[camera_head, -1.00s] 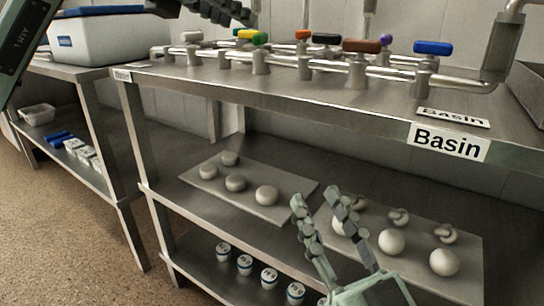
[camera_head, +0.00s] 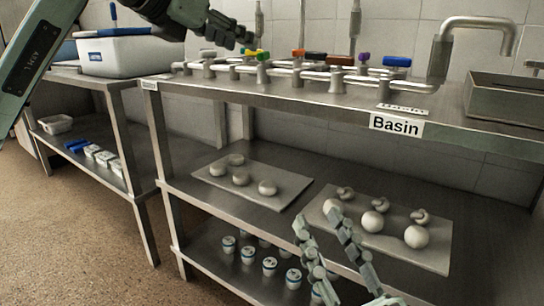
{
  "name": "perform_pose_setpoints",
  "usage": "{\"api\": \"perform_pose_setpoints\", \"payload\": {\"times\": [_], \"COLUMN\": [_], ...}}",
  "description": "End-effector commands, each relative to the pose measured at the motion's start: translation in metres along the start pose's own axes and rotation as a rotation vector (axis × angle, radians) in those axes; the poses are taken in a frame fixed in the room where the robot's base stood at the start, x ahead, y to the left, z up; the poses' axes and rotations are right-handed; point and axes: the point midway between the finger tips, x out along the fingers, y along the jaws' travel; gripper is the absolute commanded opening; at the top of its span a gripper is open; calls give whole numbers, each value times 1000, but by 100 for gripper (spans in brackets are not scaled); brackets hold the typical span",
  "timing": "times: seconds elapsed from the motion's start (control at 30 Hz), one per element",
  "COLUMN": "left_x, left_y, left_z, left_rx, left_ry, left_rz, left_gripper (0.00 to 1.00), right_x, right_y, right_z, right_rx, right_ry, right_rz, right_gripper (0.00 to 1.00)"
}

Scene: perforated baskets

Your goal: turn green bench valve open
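The green valve handle (camera_head: 263,56) sits on the pipe row on the steel bench, beside a yellow handle (camera_head: 250,51). The angle of the green handle is too small to tell. My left gripper (camera_head: 240,38) is just above and to the left of these handles, fingers pointing right and down. Its fingers overlap in the picture, so I cannot tell whether it is open, and contact with the handle is not clear. My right gripper (camera_head: 318,232) is low in front of the lower shelf, fingers apart, empty.
Orange (camera_head: 298,52), brown (camera_head: 341,59), purple (camera_head: 364,56) and blue (camera_head: 397,61) handles stand to the right. A faucet (camera_head: 478,24) and basin (camera_head: 510,97) are at the right end. A white cooler box (camera_head: 130,55) stands left.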

Motion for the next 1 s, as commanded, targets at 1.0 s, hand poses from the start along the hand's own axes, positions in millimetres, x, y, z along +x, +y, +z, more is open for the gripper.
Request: {"api": "perform_pose_setpoints", "payload": {"times": [1.0], "left_x": [20], "left_y": [-86], "left_z": [-140], "left_rx": [-218], "left_ry": [145], "left_rz": [-482], "left_gripper": [35], "right_x": [0], "right_y": [0], "right_z": [0], "right_rx": [0], "right_ry": [0], "right_rz": [0], "right_gripper": [35]}}
